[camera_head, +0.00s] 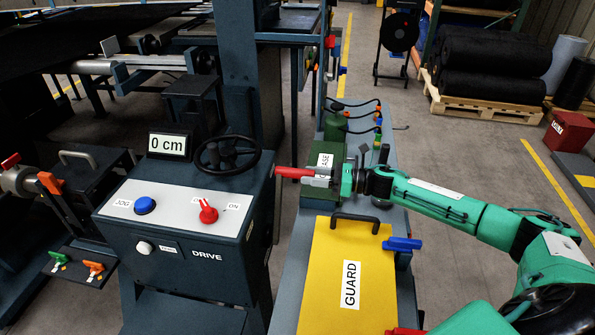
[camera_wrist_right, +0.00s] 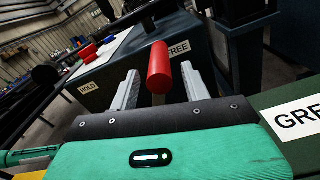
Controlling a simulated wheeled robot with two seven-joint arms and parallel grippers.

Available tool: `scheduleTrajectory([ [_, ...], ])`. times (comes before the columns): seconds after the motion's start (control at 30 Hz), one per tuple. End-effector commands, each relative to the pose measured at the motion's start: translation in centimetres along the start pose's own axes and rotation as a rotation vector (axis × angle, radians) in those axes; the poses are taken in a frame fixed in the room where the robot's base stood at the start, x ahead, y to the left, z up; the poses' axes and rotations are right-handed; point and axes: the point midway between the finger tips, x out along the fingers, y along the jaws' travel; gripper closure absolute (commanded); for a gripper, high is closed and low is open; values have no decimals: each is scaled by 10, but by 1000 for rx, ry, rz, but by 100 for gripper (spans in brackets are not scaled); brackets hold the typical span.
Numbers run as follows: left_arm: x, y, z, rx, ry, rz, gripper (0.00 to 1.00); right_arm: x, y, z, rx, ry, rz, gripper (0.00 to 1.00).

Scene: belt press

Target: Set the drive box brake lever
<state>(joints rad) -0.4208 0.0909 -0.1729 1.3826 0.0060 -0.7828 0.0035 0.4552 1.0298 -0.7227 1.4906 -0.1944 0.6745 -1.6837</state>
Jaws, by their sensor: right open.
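The drive box (camera_head: 190,220) is a dark blue cabinet with a sloped white panel, at left of centre in the head view. Its brake lever (camera_head: 291,172) has a red handle that sticks out from the box's right side. My right gripper (camera_head: 312,174) is at the lever's outer end. In the right wrist view the red lever (camera_wrist_right: 159,68) stands between my two open grey fingers, with gaps visible on both sides. A HOLD label (camera_wrist_right: 89,88) is on the box side at left, and a FREE label (camera_wrist_right: 178,48) is just right of the lever. My left gripper is out of view.
The box top carries a blue button (camera_head: 145,205), a red knob (camera_head: 208,212), a black handwheel (camera_head: 228,155) and a "0 cm" display (camera_head: 167,145). A yellow GUARD cover (camera_head: 345,265) with a black handle lies below my right arm. A green box (camera_head: 318,190) sits behind the gripper.

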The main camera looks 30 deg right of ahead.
Motion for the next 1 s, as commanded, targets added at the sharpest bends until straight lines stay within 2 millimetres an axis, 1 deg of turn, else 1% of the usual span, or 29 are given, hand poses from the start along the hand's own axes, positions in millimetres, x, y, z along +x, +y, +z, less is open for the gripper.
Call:
scheduleTrajectory([
  [0.03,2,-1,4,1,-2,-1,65,10,0,3,0,-3,2,52],
  [0.1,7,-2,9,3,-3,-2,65,20,0,3,-1,-2,1,52],
  [0.2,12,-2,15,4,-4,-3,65,32,0,2,1,-2,1,52],
  [0.3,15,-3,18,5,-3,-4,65,40,0,1,0,-1,0,52],
  [0.43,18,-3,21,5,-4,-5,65,44,0,0,1,0,-1,52],
  [0.67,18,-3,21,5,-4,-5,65,44,0,0,0,0,-1,52],
  [0.8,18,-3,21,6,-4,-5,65,44,0,0,0,0,0,80],
  [0.87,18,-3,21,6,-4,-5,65,44,0,0,0,0,0,92],
  [0.9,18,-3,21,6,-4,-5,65,44,0,0,0,0,-1,100],
  [1.0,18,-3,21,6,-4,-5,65,44,0,0,0,0,-1,100],
])
